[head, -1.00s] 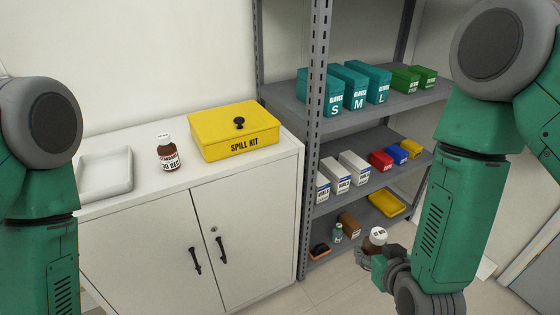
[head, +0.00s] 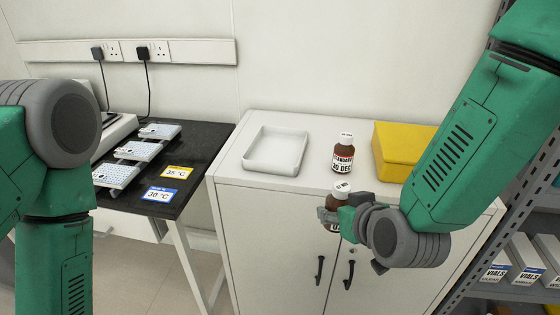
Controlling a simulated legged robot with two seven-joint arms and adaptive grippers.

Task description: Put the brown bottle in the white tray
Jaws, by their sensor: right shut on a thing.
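My right gripper (head: 338,214) is shut on a brown bottle (head: 341,197) with a white cap. It holds the bottle upright in front of the white cabinet, near its top front edge. The white tray (head: 262,168) is empty on the left part of the cabinet top, behind and left of the held bottle. A second brown bottle (head: 343,158), labelled "STANDARD 30 DEG", stands on the cabinet top right of the tray. The held bottle's label is mostly hidden by the fingers. The left arm shows at the left, but its gripper is out of view.
A yellow box (head: 398,150) sits on the cabinet (head: 262,225) right of the standing bottle, partly behind my right arm. A black bench (head: 190,152) with white plates and temperature cards stands at the left. A shelf with vial boxes (head: 523,258) is at the right.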

